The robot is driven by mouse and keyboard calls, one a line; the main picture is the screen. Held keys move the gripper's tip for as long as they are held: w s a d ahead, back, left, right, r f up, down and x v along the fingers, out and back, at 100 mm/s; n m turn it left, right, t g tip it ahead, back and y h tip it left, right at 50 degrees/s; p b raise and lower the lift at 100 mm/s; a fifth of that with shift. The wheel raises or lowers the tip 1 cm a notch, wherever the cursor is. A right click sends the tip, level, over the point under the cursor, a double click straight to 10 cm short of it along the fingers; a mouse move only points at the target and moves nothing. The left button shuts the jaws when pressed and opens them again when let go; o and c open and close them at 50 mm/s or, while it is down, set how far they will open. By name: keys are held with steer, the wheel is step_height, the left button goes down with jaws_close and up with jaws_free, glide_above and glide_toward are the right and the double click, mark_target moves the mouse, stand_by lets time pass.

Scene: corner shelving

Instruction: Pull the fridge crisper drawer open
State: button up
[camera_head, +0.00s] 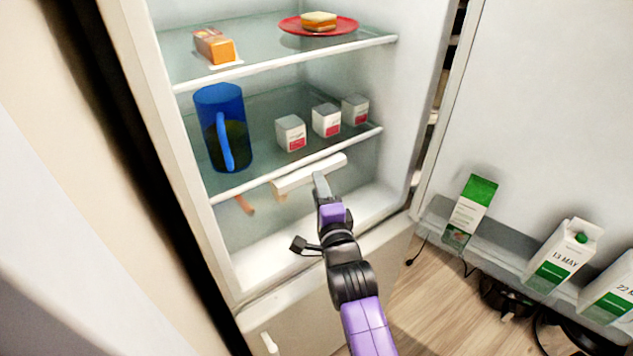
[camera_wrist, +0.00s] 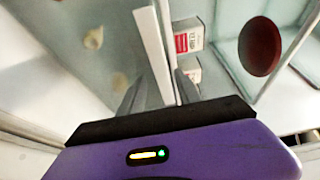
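The crisper drawer is the clear compartment low in the open fridge, under the lower glass shelf. Its white handle bar (camera_head: 292,181) runs along the front, just below that shelf's edge. It also shows as a white bar in the wrist view (camera_wrist: 150,45). My gripper (camera_head: 319,179) is at the handle, reaching in from the front. In the wrist view my fingers (camera_wrist: 162,82) lie on either side of the bar, close to it. Whether they press on it cannot be told. Orange and pale items (camera_head: 244,204) show dimly inside the drawer.
On the lower shelf (camera_head: 262,179) stand a blue pitcher (camera_head: 222,127) and small white-red cartons (camera_head: 326,120). The upper shelf holds a red plate (camera_head: 345,26) with a sandwich and an orange box (camera_head: 214,46). The open door (camera_head: 555,120) at right carries several milk cartons (camera_head: 470,208).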

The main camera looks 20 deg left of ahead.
steer(key=shift+x, duration=1.25)
jaws_close()
steer(key=shift+f, duration=0.1)
